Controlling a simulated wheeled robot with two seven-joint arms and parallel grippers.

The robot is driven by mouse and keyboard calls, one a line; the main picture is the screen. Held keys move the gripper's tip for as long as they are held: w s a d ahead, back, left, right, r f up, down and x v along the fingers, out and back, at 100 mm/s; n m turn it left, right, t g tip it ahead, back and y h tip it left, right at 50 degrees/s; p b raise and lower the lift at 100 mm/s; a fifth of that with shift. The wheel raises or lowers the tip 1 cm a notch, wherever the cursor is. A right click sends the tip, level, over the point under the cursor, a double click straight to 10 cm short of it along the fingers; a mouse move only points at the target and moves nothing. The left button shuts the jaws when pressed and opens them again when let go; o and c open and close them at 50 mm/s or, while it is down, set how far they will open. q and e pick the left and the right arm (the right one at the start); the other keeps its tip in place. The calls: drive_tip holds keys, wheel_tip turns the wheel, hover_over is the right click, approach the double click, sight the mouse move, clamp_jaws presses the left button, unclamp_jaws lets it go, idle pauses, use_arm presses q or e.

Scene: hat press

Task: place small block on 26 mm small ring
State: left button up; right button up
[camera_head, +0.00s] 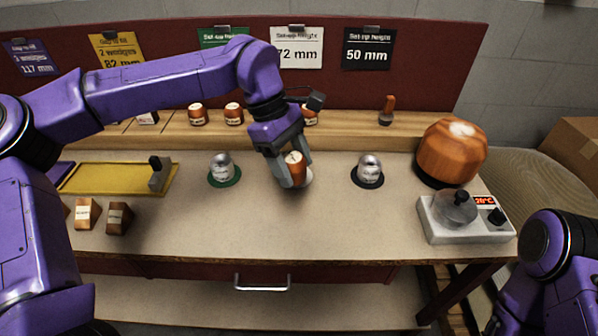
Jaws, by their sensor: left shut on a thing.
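My left gripper (292,172) reaches down at the middle of the bench and is shut on a small orange-brown wooden block (296,164) with a pale top. A silver labelled piece (221,166) stands on a green disc at left, and another (369,168) stands on a black disc at right. The ring sizes are too small to read. My right gripper is not in view.
Similar small blocks (234,114) stand on the back shelf. A large wooden block (451,150) and a heater with a red display (466,217) are at right. A yellow tray (100,191) and two brown wedges (88,213) are at left. The front middle bench is clear.

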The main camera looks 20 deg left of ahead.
use_arm(q)
drive_tip(key=d+r+n+t+b, duration=0.2)
drive_tip(key=d+r+n+t, duration=0.15)
drive_tip(key=n, duration=0.45)
drive_tip(key=shift+n, duration=0.4)
drive_tip(key=w+a+f+p, duration=0.1)
drive_tip(key=w+a+f, duration=0.1)
drive_tip(key=w, duration=0.1)
drive_tip(key=w+a+f+p, duration=0.1)
drive_tip(key=w+a+f, duration=0.1)
drive_tip(key=w+f, duration=0.1)
drive_tip(key=w+a+f+p, duration=0.1)
drive_tip(key=w+f, duration=0.2)
drive_tip(key=w, duration=0.1)
drive_tip(key=shift+w+a+f, duration=0.25)
drive_tip(key=shift+w+a, duration=0.1)
drive_tip(key=shift+a, duration=0.05)
drive_tip(key=shift+w+a+f, duration=0.15)
drive_tip(key=shift+w+f, duration=0.05)
drive_tip(key=shift+f, duration=0.1)
drive_tip(key=f, duration=0.4)
drive_tip(key=shift+w+a, duration=0.2)
drive_tip(key=shift+w, duration=0.15)
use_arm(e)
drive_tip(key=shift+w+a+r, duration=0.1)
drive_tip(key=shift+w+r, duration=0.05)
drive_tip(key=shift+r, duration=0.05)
use_arm(q)
drive_tip(key=shift+f, duration=0.1)
drive_tip(key=o, duration=1.1)
